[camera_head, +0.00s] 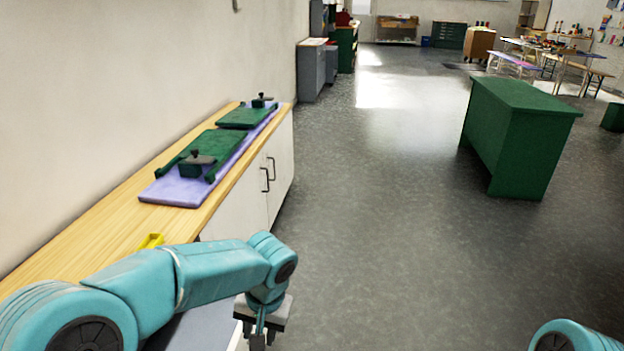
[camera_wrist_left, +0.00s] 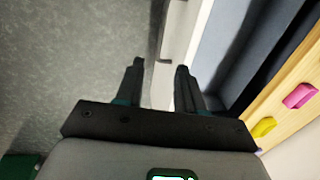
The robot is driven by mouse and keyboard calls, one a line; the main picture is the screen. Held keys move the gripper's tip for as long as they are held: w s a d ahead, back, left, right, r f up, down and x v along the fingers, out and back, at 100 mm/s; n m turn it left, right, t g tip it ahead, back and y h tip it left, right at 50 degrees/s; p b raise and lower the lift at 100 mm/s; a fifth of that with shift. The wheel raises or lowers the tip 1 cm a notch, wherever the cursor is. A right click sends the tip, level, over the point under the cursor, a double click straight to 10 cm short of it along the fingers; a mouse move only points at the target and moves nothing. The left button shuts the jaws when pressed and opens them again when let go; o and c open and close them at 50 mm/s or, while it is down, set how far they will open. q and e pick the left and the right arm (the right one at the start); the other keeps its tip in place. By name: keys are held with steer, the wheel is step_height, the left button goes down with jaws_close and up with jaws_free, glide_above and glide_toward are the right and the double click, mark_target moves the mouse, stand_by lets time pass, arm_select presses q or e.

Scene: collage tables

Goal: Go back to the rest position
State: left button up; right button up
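My left arm reaches in from the lower left in the head view, and its gripper (camera_head: 264,338) points down in front of the wooden counter, partly cut off by the bottom edge. In the left wrist view, the left gripper (camera_wrist_left: 158,72) has its two dark fingers apart with nothing between them. Beyond them are grey floor and the counter's front side. Of my right arm, only a teal link shows at the bottom right of the head view; its gripper is out of frame.
A wooden counter (camera_head: 95,240) runs along the left wall, bearing a lilac mat (camera_head: 172,190) with green tool-like boards. A yellow piece (camera_head: 151,241) and a pink piece (camera_wrist_left: 299,96) lie on it. A green cabinet (camera_head: 515,140) stands at right. The floor (camera_head: 390,240) between is clear.

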arm_select(q)
steer(key=s+d+f+h, duration=0.1)
steer(key=s+f+h, duration=0.15)
steer(key=f, duration=0.35)
steer(key=s+d+f+g+h, duration=0.1)
steer(key=s+f, duration=0.2)
steer(key=f, duration=0.3)
steer(key=s+d+f+h, duration=0.1)
steer(key=s+f, duration=0.2)
steer(key=f, duration=0.3)
steer(key=s+a+f+n+t+h, duration=0.1)
steer(key=s+f+n, duration=0.1)
steer(key=s+f, duration=0.3)
steer(key=s+f+n+h, duration=0.1)
steer(key=s+f, duration=0.2)
steer(key=s, duration=0.4)
step_height(320, 180, up, 17)
steer(key=p, duration=1.6)
steer(key=shift+w+r+p, duration=0.2)
steer(key=shift+w+p, duration=0.1)
steer(key=shift+p, duration=0.1)
steer(key=shift+y, duration=0.25)
steer(key=shift+s, duration=0.1)
